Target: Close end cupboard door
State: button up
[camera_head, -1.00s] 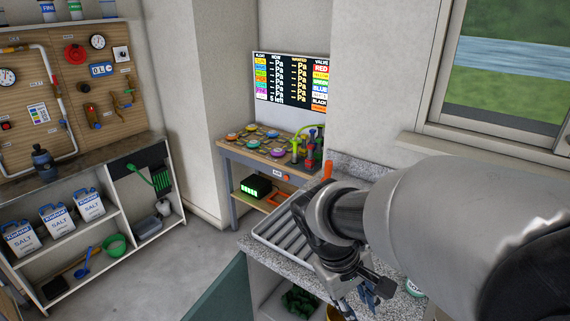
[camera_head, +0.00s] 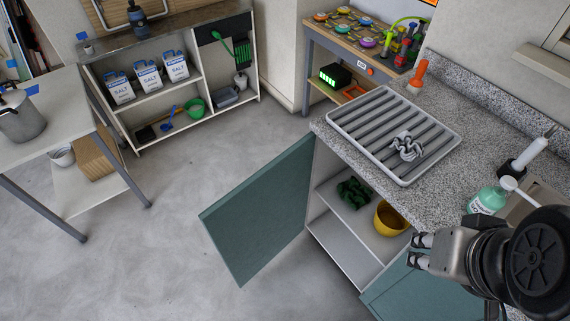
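The end cupboard door (camera_head: 262,212) is a teal panel standing wide open at the left end of the counter, swung out over the floor. The cupboard (camera_head: 345,248) behind it is open, with a white shelf inside. My gripper (camera_head: 414,251) is at the lower right, in front of the counter edge and to the right of the cupboard opening. Its two fingers point left, apart with a small gap, and hold nothing visible. It is well away from the door. Another teal door or panel (camera_head: 415,297) shows below my gripper, partly hidden by my arm.
A yellow bowl (camera_head: 391,218) and a dark green cloth (camera_head: 354,192) lie in the cupboard. The speckled counter (camera_head: 452,178) carries a grey draining tray (camera_head: 345,117), a crumpled cloth and a green bottle (camera_head: 487,200). A white table (camera_head: 62,140) stands left. The floor between is clear.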

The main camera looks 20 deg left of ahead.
aim_at(251, 224)
jog(key=k+l+z, duration=0.15)
jog(key=k+z, duration=0.3)
jog(key=k, duration=0.2)
jog(key=j+z, duration=0.35)
jog(key=j, duration=0.35)
jog(key=j+z, duration=0.4)
jog(key=j, duration=0.3)
jog(key=k+j, duration=0.1)
jog(key=j, duration=0.45)
jog(key=k+j, duration=0.1)
jog(key=j, duration=0.5)
jog(key=k+j, duration=0.1)
jog(key=j, duration=0.45)
jog(key=k+j, duration=0.1)
jog(key=j, duration=0.45)
jog(key=k+j+u, duration=0.1)
jog(key=j+u, duration=0.35)
jog(key=j, duration=0.2)
jog(key=k, duration=0.05)
